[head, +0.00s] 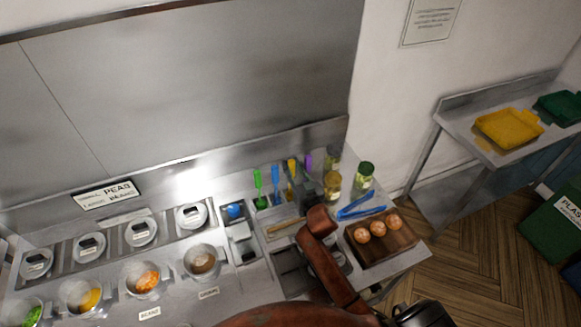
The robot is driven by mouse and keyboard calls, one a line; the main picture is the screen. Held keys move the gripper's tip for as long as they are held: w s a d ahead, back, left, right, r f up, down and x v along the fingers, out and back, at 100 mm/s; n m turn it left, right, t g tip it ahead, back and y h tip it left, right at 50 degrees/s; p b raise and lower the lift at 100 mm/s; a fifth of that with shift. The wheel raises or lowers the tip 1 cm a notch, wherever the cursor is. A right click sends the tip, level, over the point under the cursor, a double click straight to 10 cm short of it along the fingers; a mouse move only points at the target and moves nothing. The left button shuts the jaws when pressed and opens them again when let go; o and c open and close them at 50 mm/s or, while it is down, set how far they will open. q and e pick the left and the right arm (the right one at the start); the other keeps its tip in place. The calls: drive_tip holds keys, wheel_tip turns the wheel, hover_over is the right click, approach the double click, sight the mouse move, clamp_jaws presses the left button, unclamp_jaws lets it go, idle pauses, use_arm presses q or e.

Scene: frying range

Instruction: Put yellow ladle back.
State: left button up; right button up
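The yellow ladle (291,168) shows as a yellow handle standing roughly upright at the back of the counter. It is between a blue-handled utensil (275,178) and a purple-handled one (308,161). My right arm reaches up from the bottom, and its dark gripper (306,190) is beside the lower part of the yellow handle. The fingers are small and dark, so I cannot tell whether they are open or touch the handle. The ladle's lower end is hidden or too small to make out. My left gripper is not in view.
A green-handled utensil (258,185) stands left of the blue one. Bottles (333,183) stand right of the gripper. Blue tongs (360,207) lie near a wooden tray (405,241) with several round brown items. Lidded containers (192,215) and food bowls (203,262) line the left.

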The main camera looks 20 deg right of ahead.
drive_tip(key=o, duration=0.3)
drive_tip(key=shift+r, duration=0.25)
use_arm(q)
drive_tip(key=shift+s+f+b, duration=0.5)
use_arm(e)
drive_tip(key=s, duration=1.2)
drive_tip(key=shift+a, duration=0.35)
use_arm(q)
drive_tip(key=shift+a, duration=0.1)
use_arm(e)
drive_tip(key=shift+a+f, duration=0.1)
